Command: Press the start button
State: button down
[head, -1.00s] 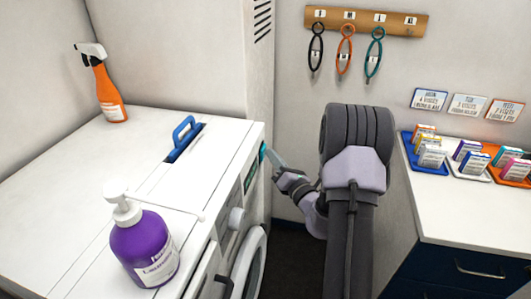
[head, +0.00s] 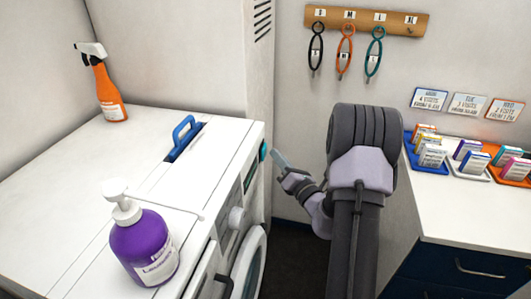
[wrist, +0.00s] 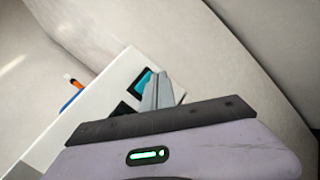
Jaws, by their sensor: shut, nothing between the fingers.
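The start button looks to be the teal round piece (head: 263,151) at the far end of the white washing machine's (head: 230,140) front panel. It also shows as a teal patch (wrist: 142,83) in the wrist view, partly hidden behind my fingers. My gripper (head: 277,158) is shut and empty, just right of the teal piece, with a small gap between them in the head view. Its closed fingers (wrist: 158,90) point toward the panel in the wrist view. A dark display (head: 250,172) sits beside the teal piece.
A purple pump bottle (head: 145,248), a blue handle (head: 184,137) and an orange spray bottle (head: 107,92) are on the machine's top. A white counter (head: 460,215) with card trays stands at right. Looped tools hang from a wooden rack (head: 366,20).

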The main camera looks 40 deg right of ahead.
jog(key=s+d, duration=0.3)
jog(key=s, duration=0.1)
jog(key=shift+d, duration=0.15)
dwell(0.4)
dwell(1.4)
